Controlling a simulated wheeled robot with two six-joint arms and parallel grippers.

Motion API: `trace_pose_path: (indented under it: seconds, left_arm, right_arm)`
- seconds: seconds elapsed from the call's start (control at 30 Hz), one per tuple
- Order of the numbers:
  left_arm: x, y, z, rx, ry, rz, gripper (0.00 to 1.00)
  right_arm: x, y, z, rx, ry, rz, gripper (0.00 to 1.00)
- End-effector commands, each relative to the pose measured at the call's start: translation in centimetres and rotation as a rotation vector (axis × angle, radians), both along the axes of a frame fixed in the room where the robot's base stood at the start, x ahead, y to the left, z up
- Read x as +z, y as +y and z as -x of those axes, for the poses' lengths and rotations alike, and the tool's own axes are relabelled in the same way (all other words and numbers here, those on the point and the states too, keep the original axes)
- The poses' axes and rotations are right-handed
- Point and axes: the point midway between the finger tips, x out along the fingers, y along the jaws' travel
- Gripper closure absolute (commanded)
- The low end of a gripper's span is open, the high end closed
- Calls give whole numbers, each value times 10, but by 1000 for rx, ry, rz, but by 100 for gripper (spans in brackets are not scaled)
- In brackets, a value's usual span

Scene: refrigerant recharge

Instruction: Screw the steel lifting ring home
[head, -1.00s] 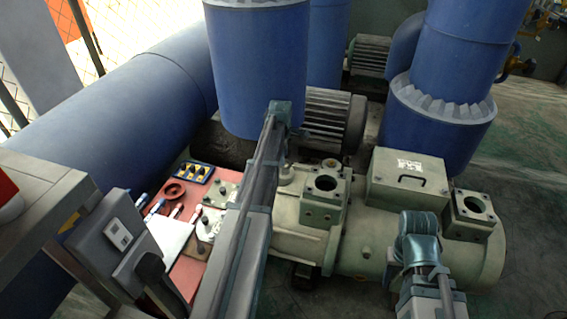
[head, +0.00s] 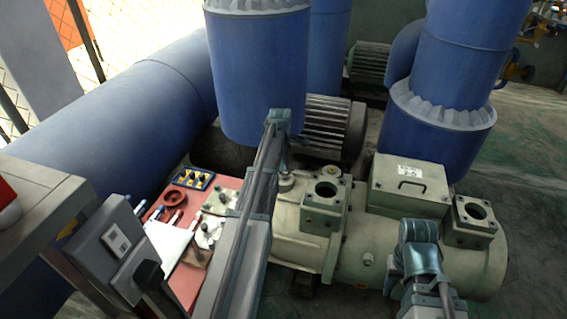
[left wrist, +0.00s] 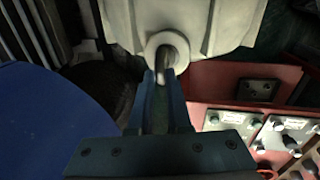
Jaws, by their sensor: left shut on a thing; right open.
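The steel lifting ring (left wrist: 166,64) shows in the left wrist view at the pale round boss (left wrist: 170,45) on the compressor housing. My left gripper (left wrist: 163,84) is shut on the ring, with one finger on each side. The ring's thread is hidden, so I cannot tell how deep it sits. In the head view, the cream compressor (head: 345,235) lies across the middle. My left arm reaches over its left end, and the ring cannot be made out there.
A red board (head: 187,280) with a yellow-and-black block (head: 193,179), a dark red ring (head: 174,198) and valve fittings lies to the left. A blue vertical vessel (head: 257,75) stands behind my left arm. A grey box (head: 115,240) is at the lower left.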

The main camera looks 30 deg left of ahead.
Motion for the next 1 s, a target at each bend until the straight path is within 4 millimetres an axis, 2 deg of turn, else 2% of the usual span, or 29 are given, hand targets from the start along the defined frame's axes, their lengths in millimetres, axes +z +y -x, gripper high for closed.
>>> trace_pose_path:
  seconds: [0.27,1.0]
  left_arm:
    - [0,1,-1,-132,0,0,100]
    - [0,4,-5,-779,-2,0,100]
  right_arm:
    - [0,0,0,0,0,0,50]
    - [0,0,0,0,0,0,50]
